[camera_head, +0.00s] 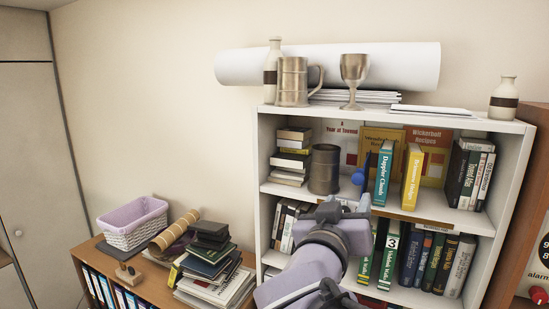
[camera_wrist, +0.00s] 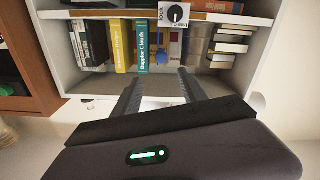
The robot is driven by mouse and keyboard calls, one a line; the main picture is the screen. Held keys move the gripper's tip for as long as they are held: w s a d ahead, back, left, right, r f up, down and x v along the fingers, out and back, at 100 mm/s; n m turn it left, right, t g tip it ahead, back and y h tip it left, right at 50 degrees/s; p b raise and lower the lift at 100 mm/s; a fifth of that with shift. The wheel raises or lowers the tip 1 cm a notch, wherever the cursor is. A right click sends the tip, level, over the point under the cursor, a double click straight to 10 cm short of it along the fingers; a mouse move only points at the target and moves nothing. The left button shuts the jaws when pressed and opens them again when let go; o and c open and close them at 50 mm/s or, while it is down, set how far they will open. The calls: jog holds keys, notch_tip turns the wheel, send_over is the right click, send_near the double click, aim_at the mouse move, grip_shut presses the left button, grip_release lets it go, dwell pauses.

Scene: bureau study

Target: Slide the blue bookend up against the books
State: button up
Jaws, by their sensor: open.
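The blue bookend (camera_head: 359,177) stands on the middle shelf, left of the teal book (camera_head: 383,173) in the head view. It also shows in the wrist view (camera_wrist: 161,56), close beside the teal book (camera_wrist: 143,50); I cannot tell whether they touch. The yellow book (camera_head: 411,178) is right of the teal one in the head view. My gripper (camera_head: 346,204) is in front of the bookcase, below the bookend in the head view. In the wrist view my gripper (camera_wrist: 159,76) is open and empty, its fingers pointing toward the bookend, apart from it.
A metal tankard (camera_head: 324,170) and stacked books (camera_head: 290,160) stand left of the bookend. More books (camera_head: 478,174) fill the shelf's right end. The lower shelf holds several books (camera_head: 425,258). A goblet (camera_head: 354,72) stands on top. A low cabinet at left bears a basket (camera_head: 133,222).

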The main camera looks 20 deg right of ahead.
aim_at(357, 179)
jog(key=p+x, duration=0.1)
jog(key=x, duration=1.4)
jog(key=shift+w+a, duration=0.2)
jog(key=shift+d+f, duration=0.1)
jog(key=shift+d, duration=0.1)
jog(key=shift+a, duration=0.1)
grip_shut()
